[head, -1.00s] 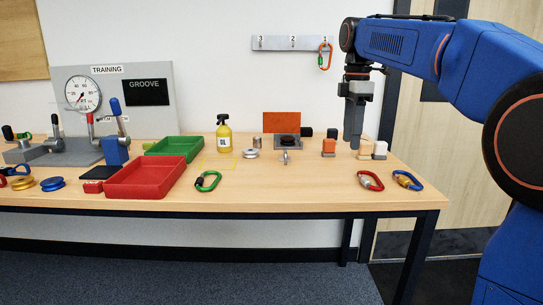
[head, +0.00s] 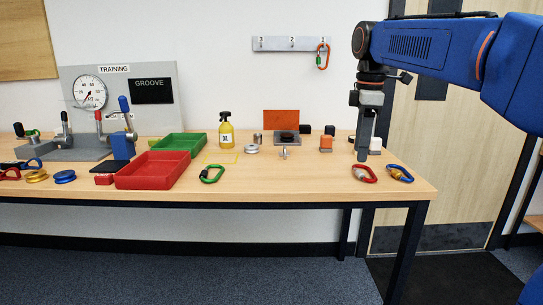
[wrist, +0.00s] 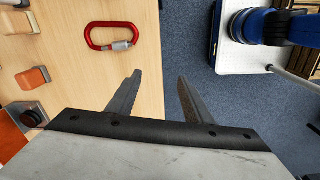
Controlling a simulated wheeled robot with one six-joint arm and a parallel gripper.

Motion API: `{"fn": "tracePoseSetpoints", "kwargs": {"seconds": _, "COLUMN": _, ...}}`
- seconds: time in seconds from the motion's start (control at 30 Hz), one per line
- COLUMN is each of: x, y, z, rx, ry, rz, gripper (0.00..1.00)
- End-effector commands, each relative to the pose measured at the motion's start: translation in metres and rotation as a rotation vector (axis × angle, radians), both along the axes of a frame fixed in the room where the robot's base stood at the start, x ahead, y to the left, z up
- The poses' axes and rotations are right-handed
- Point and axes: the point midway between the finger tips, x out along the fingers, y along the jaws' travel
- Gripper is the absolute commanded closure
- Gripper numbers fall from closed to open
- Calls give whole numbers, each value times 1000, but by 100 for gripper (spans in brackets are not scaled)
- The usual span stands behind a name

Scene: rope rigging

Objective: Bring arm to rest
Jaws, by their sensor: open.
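My blue arm (head: 430,45) reaches in from the right in the head view. My gripper (head: 364,150) points down over the right end of the wooden table (head: 300,188). In the wrist view my gripper (wrist: 157,85) has its two dark fingers spread apart with nothing between them. Table edge and blue carpet show beyond the fingers. A red carabiner (wrist: 111,36) lies on the table in front of the left finger, apart from it. In the head view the red carabiner (head: 364,174) lies near the table's front edge, below my gripper.
A blue carabiner (head: 400,173) lies beside the red one. An orange block (head: 326,143) stands left of my gripper. A red tray (head: 150,170), green tray (head: 185,142) and yellow spray bottle (head: 226,135) stand further left. A carabiner (head: 322,57) hangs on the wall rail (head: 290,44).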

Motion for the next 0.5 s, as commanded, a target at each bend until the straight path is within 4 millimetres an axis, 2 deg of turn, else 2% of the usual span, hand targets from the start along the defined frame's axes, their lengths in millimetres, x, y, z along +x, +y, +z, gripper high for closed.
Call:
{"fn": "tracePoseSetpoints", "kwargs": {"seconds": 0.23, "x": -50, "y": -14, "z": -23, "rx": 21, "ry": -56, "rz": -208, "gripper": 54}}
{"fn": "tracePoseSetpoints", "kwargs": {"seconds": 0.5, "x": -122, "y": -30, "z": -72, "rx": 73, "ry": -135, "rz": -528, "gripper": 54}}
